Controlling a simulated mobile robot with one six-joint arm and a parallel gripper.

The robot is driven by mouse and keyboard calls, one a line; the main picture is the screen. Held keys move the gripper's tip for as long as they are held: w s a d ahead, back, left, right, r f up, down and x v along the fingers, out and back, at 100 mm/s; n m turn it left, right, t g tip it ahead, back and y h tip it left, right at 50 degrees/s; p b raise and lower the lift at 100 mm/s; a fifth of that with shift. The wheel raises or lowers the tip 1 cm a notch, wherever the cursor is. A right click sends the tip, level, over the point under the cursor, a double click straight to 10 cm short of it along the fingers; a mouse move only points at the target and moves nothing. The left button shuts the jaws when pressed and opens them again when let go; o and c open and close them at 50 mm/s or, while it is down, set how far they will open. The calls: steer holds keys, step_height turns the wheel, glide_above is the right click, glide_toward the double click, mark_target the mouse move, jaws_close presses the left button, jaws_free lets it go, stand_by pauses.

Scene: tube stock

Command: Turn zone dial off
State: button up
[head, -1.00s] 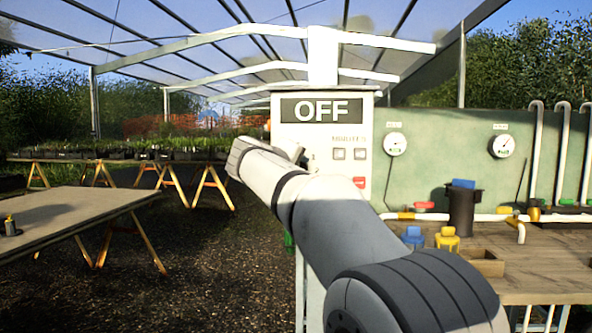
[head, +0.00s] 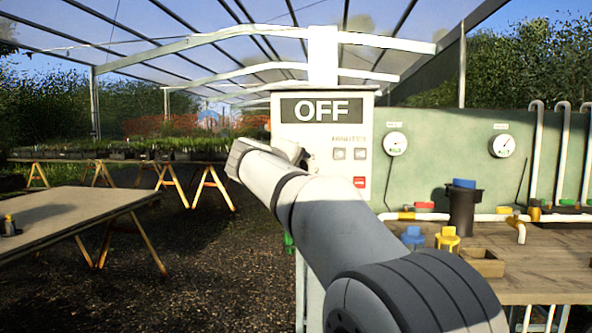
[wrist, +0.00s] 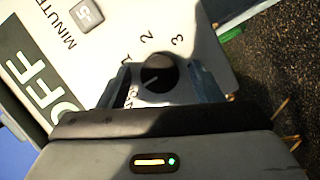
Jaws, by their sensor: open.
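The zone dial (wrist: 160,75) is a round black knob with a white pointer line, on a pale panel in the wrist view. Numerals 1, 2 and 3 stand around it. Its pointer is toward the lower left, near a label partly hidden by a finger. My gripper (wrist: 160,68) is open, with one finger on each side of the knob; I cannot tell whether they touch it. In the head view the control box (head: 378,110) has a sign reading OFF (head: 321,110). My arm hides the dial there.
The box face has two grey buttons (head: 339,154) and a red button (head: 359,182). A bench (head: 560,265) with pipes, a black pot (head: 462,208) and coloured caps stands to the right.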

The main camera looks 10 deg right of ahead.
steer(key=v, duration=0.7)
steer(key=shift+s+a+p, duration=0.25)
steer(key=shift+s+p, duration=0.05)
steer(key=shift+r, duration=0.1)
steer(key=s+d+f+m+g+y+p, duration=0.1)
steer(key=s+d+f+g+y+p, duration=0.2)
steer(key=s+p, duration=0.45)
steer(key=s+d+f+m+g+y+p, duration=0.1)
steer(key=s+d+f+g+p, duration=0.25)
steer(key=s+p, duration=0.4)
steer(key=s+f+m+g+y+p, duration=0.2)
steer(key=s+p, duration=0.3)
steer(key=s, duration=0.3)
steer(key=s+a+f+m+g+y+p, duration=0.1)
steer(key=s+f+m+g+y+p, duration=0.1)
steer(key=s+p, duration=0.4)
steer(key=s+f+y, duration=0.1)
steer(key=s, duration=0.1)
steer(key=shift+s+a+f, duration=0.25)
steer(key=shift+s+a, duration=0.1)
steer(key=shift+s, duration=0.05)
